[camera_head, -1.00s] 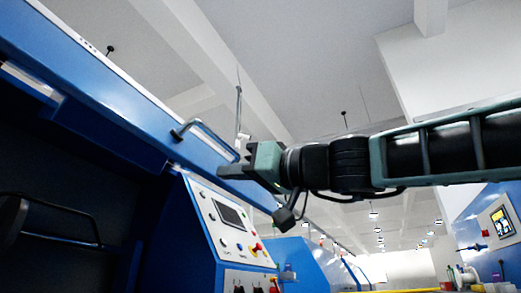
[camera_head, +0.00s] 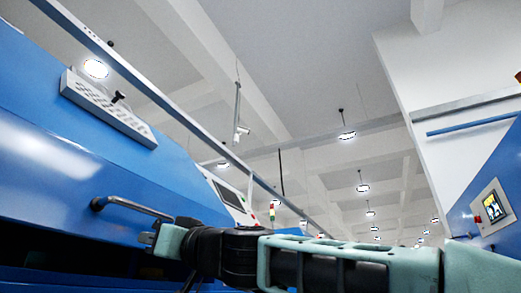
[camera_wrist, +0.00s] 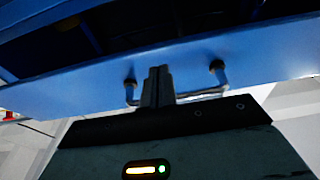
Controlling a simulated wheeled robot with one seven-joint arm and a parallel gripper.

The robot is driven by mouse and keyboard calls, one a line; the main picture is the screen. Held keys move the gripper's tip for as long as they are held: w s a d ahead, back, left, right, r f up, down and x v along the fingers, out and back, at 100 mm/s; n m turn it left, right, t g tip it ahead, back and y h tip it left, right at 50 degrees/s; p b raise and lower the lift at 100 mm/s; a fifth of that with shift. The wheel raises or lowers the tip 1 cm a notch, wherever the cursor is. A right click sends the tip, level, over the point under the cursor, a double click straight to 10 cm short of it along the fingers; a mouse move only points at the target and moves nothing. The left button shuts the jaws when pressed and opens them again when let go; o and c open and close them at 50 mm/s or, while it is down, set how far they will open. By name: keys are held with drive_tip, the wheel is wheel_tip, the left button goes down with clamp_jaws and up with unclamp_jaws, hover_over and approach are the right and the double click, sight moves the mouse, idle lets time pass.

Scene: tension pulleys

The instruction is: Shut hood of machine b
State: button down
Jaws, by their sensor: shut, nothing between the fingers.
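The blue hood (camera_head: 60,165) of the machine fills the left of the head view, tilted, with a dark gap below its lower edge. Its metal bar handle (camera_head: 140,208) sticks out near that edge. My gripper (camera_head: 148,239) is shut and empty, just below the handle's right end. In the wrist view, the closed fingers (camera_wrist: 157,86) overlap the middle of the handle (camera_wrist: 203,93), between its two mounts on the blue hood edge (camera_wrist: 260,58). I cannot tell whether the fingers touch the bar.
A white control panel (camera_head: 232,197) with a screen shows beyond the hood. A grey box with rows of marks (camera_head: 108,110) sits on the hood's upper face. Another blue machine with a screen (camera_head: 494,207) stands at the right. The space between the machines looks open.

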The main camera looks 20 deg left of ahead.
drive_tip(key=shift+w+a+f, duration=0.1)
drive_tip(key=shift+a+f, duration=0.45)
drive_tip(key=shift+a, duration=0.25)
drive_tip(key=shift+w+a+f, duration=0.1)
drive_tip(key=shift+a+f, duration=0.45)
drive_tip(key=shift+a, duration=0.2)
drive_tip(key=shift+a+f, duration=0.55)
drive_tip(key=shift+a, duration=0.25)
